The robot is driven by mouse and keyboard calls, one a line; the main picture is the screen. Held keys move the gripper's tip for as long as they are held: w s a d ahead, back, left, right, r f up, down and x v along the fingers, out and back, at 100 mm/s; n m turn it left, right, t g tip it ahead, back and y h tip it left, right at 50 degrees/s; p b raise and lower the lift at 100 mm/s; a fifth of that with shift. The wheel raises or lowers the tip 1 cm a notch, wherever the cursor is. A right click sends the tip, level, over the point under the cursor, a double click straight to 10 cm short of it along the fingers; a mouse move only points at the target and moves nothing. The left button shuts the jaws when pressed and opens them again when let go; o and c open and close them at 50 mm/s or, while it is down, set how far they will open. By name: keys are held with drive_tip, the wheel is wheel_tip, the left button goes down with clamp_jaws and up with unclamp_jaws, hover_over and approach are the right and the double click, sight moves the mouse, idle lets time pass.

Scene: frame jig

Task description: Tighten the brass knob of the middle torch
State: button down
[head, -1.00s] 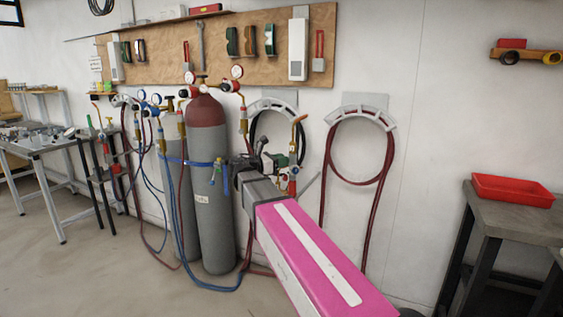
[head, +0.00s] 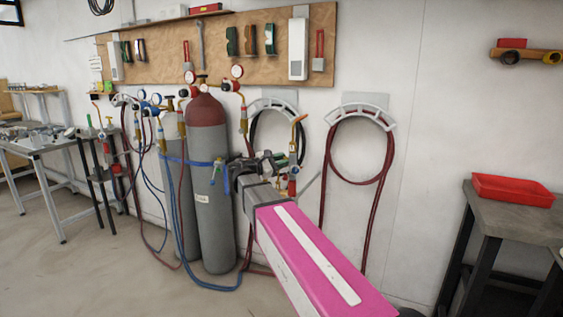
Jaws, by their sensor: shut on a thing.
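A torch (head: 298,135) with a copper-coloured tip stands upright by the wall, right of the tall grey cylinder with a dark red top. Red and green parts show low on it. My gripper (head: 268,160) is at this torch, just left of its body, with its dark fingers in front of the wall. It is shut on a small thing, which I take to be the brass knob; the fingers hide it. Another torch (head: 102,118) with a copper tip shows at the far left. I cannot tell from this view which torch is the middle one.
The tall cylinder (head: 212,200), with gauges and blue and red hoses, stands close left of my gripper. Dark red hose (head: 325,190) hangs on a wall holder to the right. A bench with a red tray (head: 512,190) stands far right. A metal table (head: 40,147) is at the left.

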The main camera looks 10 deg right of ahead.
drive_tip(key=shift+m, duration=0.5)
drive_tip(key=c, duration=0.9)
unclamp_jaws()
drive_tip(key=shift+c, duration=0.2)
drive_tip(key=v, duration=1)
drive_tip(key=shift+a, duration=0.4)
drive_tip(key=shift+s+f, duration=0.1)
